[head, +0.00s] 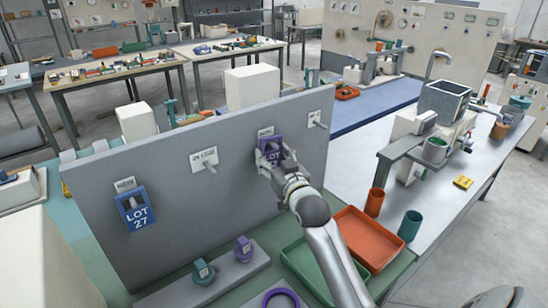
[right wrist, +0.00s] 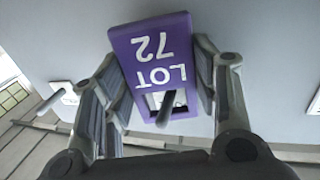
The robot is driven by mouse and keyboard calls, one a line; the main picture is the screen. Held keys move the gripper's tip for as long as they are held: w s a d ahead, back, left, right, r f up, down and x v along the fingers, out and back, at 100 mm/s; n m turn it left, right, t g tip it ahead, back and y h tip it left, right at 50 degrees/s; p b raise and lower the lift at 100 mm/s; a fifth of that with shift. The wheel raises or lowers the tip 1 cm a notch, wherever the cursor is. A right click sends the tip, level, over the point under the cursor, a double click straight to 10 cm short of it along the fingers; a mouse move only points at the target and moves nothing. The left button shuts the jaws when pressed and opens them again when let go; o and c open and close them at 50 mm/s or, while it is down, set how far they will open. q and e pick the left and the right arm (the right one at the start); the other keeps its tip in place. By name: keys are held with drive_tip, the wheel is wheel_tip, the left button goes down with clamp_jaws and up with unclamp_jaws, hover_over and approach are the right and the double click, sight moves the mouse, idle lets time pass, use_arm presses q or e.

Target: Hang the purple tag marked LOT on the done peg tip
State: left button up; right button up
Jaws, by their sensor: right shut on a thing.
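The purple tag marked LOT 72 (right wrist: 152,52) is in the jaws of my right gripper (right wrist: 158,88), which is shut on its sides. In the right wrist view the tag appears upside down, and a grey peg (right wrist: 166,108) shows at its hole and seems to pass through it. In the head view the tag (head: 271,150) is close to the grey panel (head: 235,122), below a small label too small to read. My right gripper (head: 271,168) partly covers it there. I cannot tell how far along the peg the tag sits. My left gripper is not in view.
A blue LOT 27 tag (head: 136,212) hangs at the panel's left. Bare pegs (head: 209,167) and (head: 317,120) stick out either side of the purple tag. Below are a green tray (head: 300,262), an orange tray (head: 372,238) and a grey block (head: 222,275) with small teal and purple pieces.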

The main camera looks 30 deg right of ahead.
idle(0.4)
drive_tip(key=o, duration=1.1)
drive_tip(key=shift+s, duration=0.1)
drive_tip(key=s+a, duration=0.2)
drive_tip(key=s, duration=0.9)
drive_tip(key=shift+s+a, duration=0.15)
drive_tip(key=shift+s, duration=0.2)
drive_tip(key=shift+f, duration=0.1)
